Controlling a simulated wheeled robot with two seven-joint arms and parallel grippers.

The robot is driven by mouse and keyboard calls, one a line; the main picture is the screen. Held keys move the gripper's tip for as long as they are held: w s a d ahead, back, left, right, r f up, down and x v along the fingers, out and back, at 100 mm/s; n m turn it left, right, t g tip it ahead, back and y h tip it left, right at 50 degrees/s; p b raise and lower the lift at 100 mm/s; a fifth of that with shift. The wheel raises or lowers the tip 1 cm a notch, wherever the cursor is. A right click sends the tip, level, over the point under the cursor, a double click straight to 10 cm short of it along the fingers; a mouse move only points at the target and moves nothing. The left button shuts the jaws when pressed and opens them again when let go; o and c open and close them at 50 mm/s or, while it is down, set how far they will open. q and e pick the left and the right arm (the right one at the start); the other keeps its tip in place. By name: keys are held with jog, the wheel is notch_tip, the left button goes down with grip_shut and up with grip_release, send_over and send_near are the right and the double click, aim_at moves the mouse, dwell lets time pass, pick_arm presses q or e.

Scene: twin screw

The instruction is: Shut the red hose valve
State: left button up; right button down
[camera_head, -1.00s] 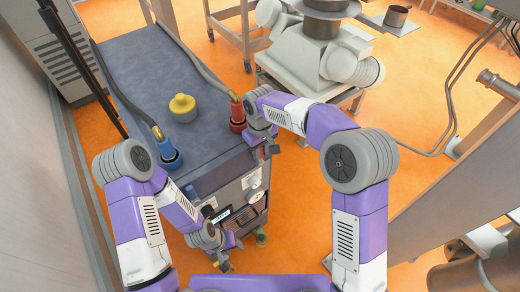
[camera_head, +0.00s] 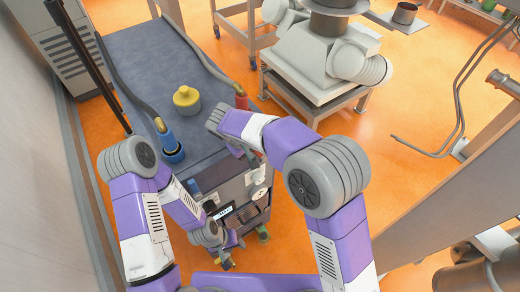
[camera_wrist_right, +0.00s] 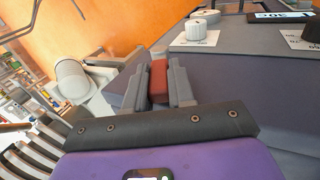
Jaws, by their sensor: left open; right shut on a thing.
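The red hose valve (camera_head: 242,102) stands at the right front edge of the machine's blue-grey top. My right arm hides most of it in the head view. In the right wrist view a red block-like part (camera_wrist_right: 158,74) sits between the two grey fingers of my right gripper (camera_wrist_right: 158,88), which is shut on it. It looks like a part of the red valve; the rest of it is hidden. In the head view the right gripper (camera_head: 244,152) is at the machine's front edge, partly covered by my arm. My left gripper (camera_head: 228,261) is open and low in front of the machine's front panel.
A white dial (camera_wrist_right: 199,28) shows close to my right gripper. A pale grey machine (camera_head: 320,70) stands behind on the right. Orange floor is open at right.

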jog(key=shift+s+a+f+t+h+b, duration=0.3)
jog(key=shift+a+t+h+b, duration=0.25)
jog(key=shift+h, duration=0.25)
jog(key=shift+d, duration=0.1)
jog(key=c, duration=1)
grip_release()
jog(key=shift+o, duration=0.2)
jog(key=p+v, duration=0.1)
jog(key=v, duration=0.6)
jog(key=shift+s+r, duration=0.15)
jog(key=shift+r, duration=0.05)
